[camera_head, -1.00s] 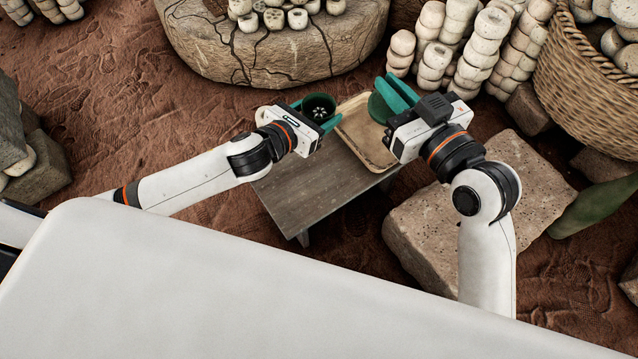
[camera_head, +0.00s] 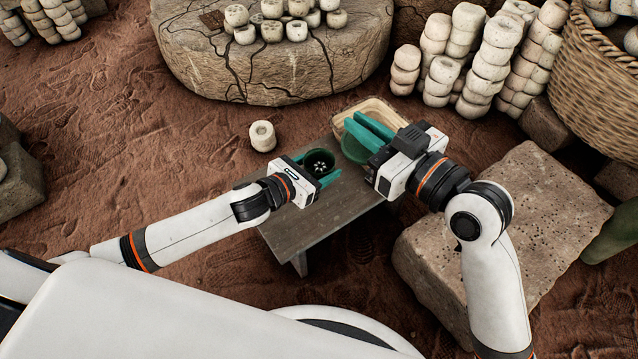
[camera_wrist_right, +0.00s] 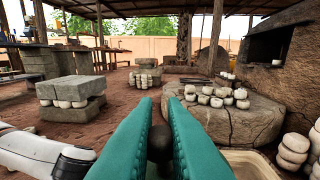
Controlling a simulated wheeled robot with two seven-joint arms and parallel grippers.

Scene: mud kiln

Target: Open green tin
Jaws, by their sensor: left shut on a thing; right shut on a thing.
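The green tin (camera_head: 319,158) is an open round cup with small pale marks inside. My left gripper (camera_head: 316,168) is shut around it over the wooden table. A round green lid (camera_head: 356,152) is off the tin, to its right and apart from it. My right gripper (camera_head: 362,130) is shut on the lid, near the tray's front edge. In the right wrist view, a dark knob (camera_wrist_right: 159,143) sits between the teal fingers (camera_wrist_right: 160,135). The lid's body is hidden there. I cannot tell whether the lid touches anything below.
The small wooden table (camera_head: 330,215) has a pale tray (camera_head: 375,107) at its far end. Its front part is bare. A stone block (camera_head: 510,225) stands at right. A cracked round slab (camera_head: 270,70) with pale beads lies behind. One bead (camera_head: 262,136) lies on the ground.

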